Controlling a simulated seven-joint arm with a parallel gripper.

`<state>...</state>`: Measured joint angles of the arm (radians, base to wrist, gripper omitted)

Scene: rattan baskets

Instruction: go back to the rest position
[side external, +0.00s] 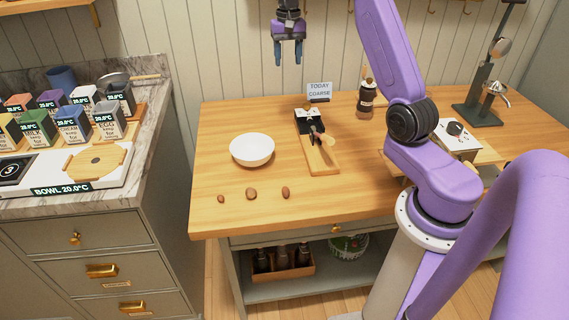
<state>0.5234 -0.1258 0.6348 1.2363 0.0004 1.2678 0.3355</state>
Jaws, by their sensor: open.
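My gripper (288,50) is at the top of the side external view, raised well above the far edge of the wooden table. Its two dark fingers point down and stand apart, with nothing between them. My purple arm reaches up at the right, and its upper part leaves the top of the picture. The wooden table (215,211) lies below, and the gripper touches nothing on it.
A white bowl (252,150) sits at left centre, with three brown nuts (251,194) in front. A wooden board (323,161) holds a dark-topped tool. A "TODAY COARSE" sign (319,89) and brown bottle (366,101) stand behind. A counter with several cartons (75,129) is left.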

